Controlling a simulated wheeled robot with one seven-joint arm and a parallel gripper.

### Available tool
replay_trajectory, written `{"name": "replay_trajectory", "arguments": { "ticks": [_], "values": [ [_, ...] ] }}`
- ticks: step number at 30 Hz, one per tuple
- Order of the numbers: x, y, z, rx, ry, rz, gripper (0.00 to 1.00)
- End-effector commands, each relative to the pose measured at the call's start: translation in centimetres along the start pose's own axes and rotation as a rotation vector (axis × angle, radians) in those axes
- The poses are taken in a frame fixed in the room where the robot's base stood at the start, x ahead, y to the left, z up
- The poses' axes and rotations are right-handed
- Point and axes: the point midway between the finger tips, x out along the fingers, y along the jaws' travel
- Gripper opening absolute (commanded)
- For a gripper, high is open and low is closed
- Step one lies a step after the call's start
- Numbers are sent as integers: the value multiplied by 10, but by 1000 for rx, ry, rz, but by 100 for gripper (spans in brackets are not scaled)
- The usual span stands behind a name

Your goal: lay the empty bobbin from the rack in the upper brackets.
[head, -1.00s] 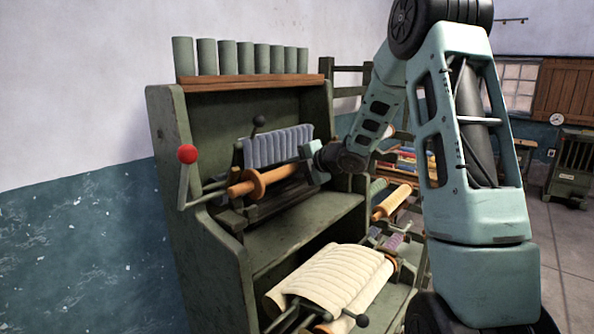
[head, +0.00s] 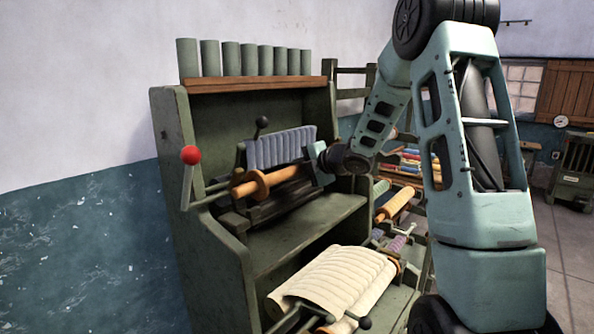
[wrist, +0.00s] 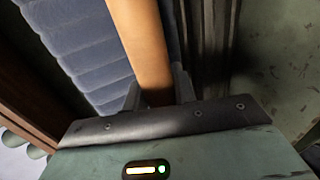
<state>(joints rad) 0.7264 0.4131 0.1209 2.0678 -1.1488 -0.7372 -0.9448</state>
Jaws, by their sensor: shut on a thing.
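The empty bobbin, an orange-brown wooden roller with a round flange (head: 257,184), lies nearly level across the upper bay of the green rack. My gripper (head: 318,165) is at its right end. In the wrist view the bobbin's bare barrel (wrist: 143,40) runs up between the two fingers of my gripper (wrist: 157,92), which are shut on it. The dark upper bracket assembly (head: 235,222) is just below and in front of the bobbin's left end. I cannot tell whether the bobbin's ends touch the brackets; the right end is hidden by my gripper.
A blue-grey quilted pad (head: 280,148) stands close behind the bobbin. A red-knobbed lever (head: 190,156) rises at the left. A cream padded roll (head: 335,282) fills the lower bay. Another orange roller (head: 397,204) is at the right. Green cylinders (head: 248,60) line the top shelf.

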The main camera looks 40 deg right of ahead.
Motion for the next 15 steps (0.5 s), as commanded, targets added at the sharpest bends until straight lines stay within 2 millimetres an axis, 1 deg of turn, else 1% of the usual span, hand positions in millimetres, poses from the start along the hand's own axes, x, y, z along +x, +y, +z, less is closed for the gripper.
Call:
{"name": "replay_trajectory", "arguments": {
  "ticks": [7, 15],
  "values": [
    [0, 0, 0, -1, 0, 2, 0],
    [3, -7, 0, -1, 0, 2, 0]
  ]
}}
